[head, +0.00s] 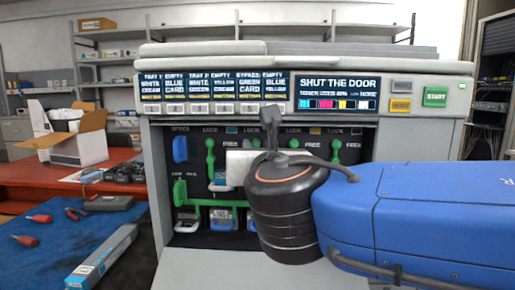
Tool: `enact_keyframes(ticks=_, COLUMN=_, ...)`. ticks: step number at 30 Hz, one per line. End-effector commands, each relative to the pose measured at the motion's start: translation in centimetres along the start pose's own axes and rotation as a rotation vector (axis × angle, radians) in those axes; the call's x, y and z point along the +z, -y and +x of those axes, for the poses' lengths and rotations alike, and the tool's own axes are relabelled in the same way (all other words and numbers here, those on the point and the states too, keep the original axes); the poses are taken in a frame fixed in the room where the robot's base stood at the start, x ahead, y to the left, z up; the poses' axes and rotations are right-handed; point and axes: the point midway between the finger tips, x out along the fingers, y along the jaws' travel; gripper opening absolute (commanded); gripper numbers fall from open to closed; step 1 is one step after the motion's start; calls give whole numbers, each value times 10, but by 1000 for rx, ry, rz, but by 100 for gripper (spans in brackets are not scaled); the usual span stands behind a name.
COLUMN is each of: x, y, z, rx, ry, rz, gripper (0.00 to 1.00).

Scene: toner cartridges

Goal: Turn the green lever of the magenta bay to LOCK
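The printer's front (155,190) is open on a dark recess with a row of green levers. The far left lever (210,152) stands upright with its knob at the top. Another green lever (336,150) stands right of my wrist, and a green knob (293,144) shows between. LOCK and FREE labels sit around them. I cannot tell which lever is the magenta bay's; my arm covers part of the row. My black wrist is in front of the recess. A pale block (240,166) shows at its left, perhaps part of my gripper. The fingertips cannot be made out.
A display (335,92) above the recess reads SHUT THE DOOR. A green START button (435,97) is at its right. A grey panel (215,268) lies low in front. On the left, a blue mat (50,262) holds red-handled tools and a long box (100,258).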

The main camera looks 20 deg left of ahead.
Motion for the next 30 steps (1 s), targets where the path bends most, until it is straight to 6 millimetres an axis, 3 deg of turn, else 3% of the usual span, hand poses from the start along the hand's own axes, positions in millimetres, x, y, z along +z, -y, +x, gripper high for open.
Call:
enact_keyframes(ticks=3, x=0, y=0, z=0, rx=0, ry=0, rz=0, gripper=24)
enact_keyframes(ticks=6, x=0, y=0, z=0, rx=0, ry=0, rz=0, gripper=0)
enact_keyframes(ticks=13, x=0, y=-1, z=0, rx=0, ry=-3, rz=-18, gripper=0)
enact_keyframes(ticks=30, x=2, y=-10, z=2, rx=-3, ry=-51, rz=-256, gripper=0)
